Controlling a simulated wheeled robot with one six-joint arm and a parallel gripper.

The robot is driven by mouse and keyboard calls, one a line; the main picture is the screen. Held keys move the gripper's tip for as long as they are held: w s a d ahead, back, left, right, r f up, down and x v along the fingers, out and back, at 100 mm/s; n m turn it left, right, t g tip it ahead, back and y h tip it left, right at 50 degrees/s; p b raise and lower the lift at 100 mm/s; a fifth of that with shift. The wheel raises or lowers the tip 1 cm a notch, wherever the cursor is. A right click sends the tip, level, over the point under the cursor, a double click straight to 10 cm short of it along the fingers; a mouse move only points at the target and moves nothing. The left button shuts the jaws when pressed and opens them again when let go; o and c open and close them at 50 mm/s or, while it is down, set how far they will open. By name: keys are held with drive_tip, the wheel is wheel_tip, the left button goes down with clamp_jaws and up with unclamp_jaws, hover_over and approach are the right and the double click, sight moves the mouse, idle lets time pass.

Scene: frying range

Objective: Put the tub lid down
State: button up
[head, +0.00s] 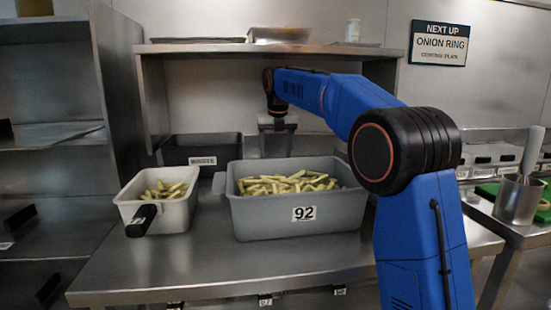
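A grey tub (298,217) labelled 92 stands on the steel counter, uncovered and filled with fries. My gripper (277,152) points down behind the tub's far rim, below the overhead shelf. It is small and dark here, and I cannot tell whether its fingers are open or shut on anything. I cannot make out a separate tub lid.
A fry basket (158,212) with a black handle stands left of the tub. A dark labelled bin (200,150) is behind it. The steel counter (190,265) is clear in front. A steel pot (517,200) with a utensil stands at right. A shelf (230,48) hangs above.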

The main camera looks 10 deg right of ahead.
drive_tip(key=shift+v, duration=1.1)
drive_tip(key=shift+s+r, duration=0.2)
drive_tip(key=shift+s, duration=0.05)
drive_tip(key=s, duration=1.1)
drive_tip(key=shift+s, duration=0.25)
